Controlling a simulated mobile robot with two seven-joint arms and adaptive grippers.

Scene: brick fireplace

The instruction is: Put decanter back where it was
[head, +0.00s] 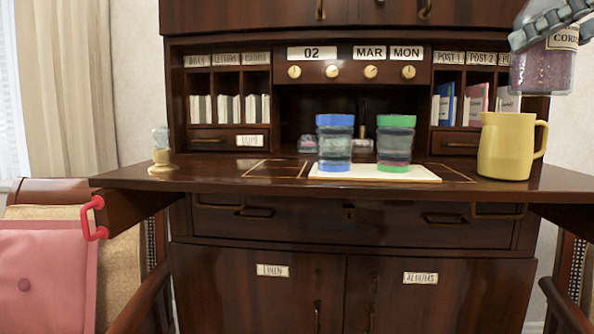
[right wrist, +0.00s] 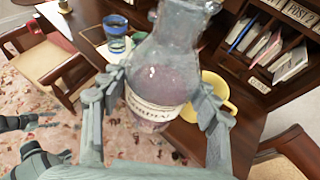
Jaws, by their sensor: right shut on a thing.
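The decanter (head: 541,72) is a clear glass vessel with a purple-pink content and a cream label reading roughly "CORDIAL". It is at the upper right of the head view, in the air above the yellow jug. My right gripper (head: 548,22) is shut on it. In the right wrist view the decanter (right wrist: 160,80) sits between the two fingers of the right gripper (right wrist: 165,105), its neck cut off by the top edge. Grey parts at the left of that view look like my left gripper (right wrist: 62,140), but its jaws are unclear. The left gripper is absent from the head view.
A gold outlined area (head: 275,168) left of the tray is bare.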

